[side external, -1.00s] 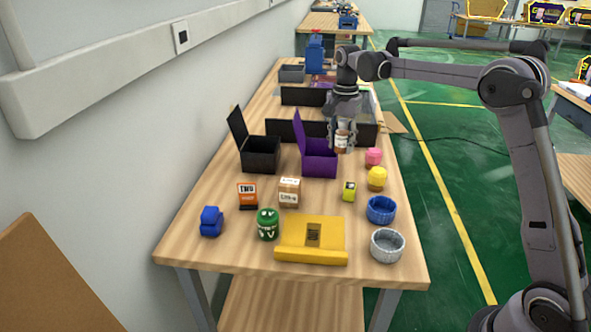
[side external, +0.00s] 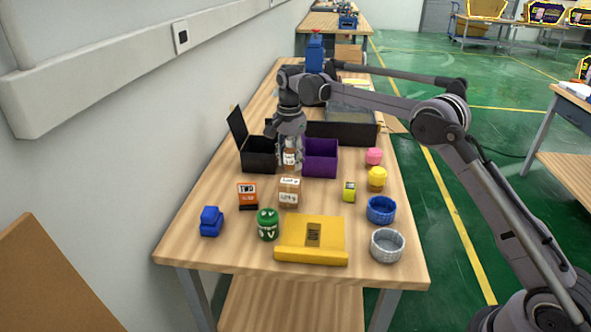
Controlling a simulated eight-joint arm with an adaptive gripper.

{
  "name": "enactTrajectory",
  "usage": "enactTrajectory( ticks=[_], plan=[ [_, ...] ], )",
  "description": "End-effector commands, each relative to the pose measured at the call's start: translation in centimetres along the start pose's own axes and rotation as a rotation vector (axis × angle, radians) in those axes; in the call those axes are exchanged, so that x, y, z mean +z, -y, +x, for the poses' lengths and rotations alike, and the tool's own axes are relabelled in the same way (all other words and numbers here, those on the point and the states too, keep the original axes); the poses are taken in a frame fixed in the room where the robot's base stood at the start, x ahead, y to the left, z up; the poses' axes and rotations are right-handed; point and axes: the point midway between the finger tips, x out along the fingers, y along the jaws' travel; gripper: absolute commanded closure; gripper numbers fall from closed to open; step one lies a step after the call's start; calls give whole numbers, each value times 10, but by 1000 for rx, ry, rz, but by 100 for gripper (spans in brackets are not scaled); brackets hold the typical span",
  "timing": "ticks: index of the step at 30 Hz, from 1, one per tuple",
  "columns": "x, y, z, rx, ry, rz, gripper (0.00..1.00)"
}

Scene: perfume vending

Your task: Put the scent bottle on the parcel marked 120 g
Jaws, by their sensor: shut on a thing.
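The scent bottle (side external: 289,159) is small and amber-brown with a white label. My gripper (side external: 290,153) is shut on it and holds it upright. In the side view the bottle appears just above and behind a small brown cardboard parcel (side external: 289,193). The parcel has white labels with dark print, too small to read surely as 120 g. I cannot tell whether the bottle's base touches the parcel. The gripper's fingers partly cover the bottle's sides.
A black open box (side external: 259,156) and a purple box (side external: 321,158) flank the gripper closely. An orange-black box (side external: 247,196), green canister (side external: 267,224), yellow-green item (side external: 349,191) and yellow case (side external: 311,252) stand near the parcel. Blue (side external: 381,209) and grey (side external: 387,245) bowls sit at right.

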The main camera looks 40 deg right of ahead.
Motion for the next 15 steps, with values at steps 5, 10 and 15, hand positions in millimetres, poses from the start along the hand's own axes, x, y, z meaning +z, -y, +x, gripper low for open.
enactTrajectory(
  ticks=[5,10,15],
  plan=[
    [1,2,16,0,0,1,96],
    [1,2,37,0,0,1,96],
    [1,1,42,0,0,1,96]
  ],
)
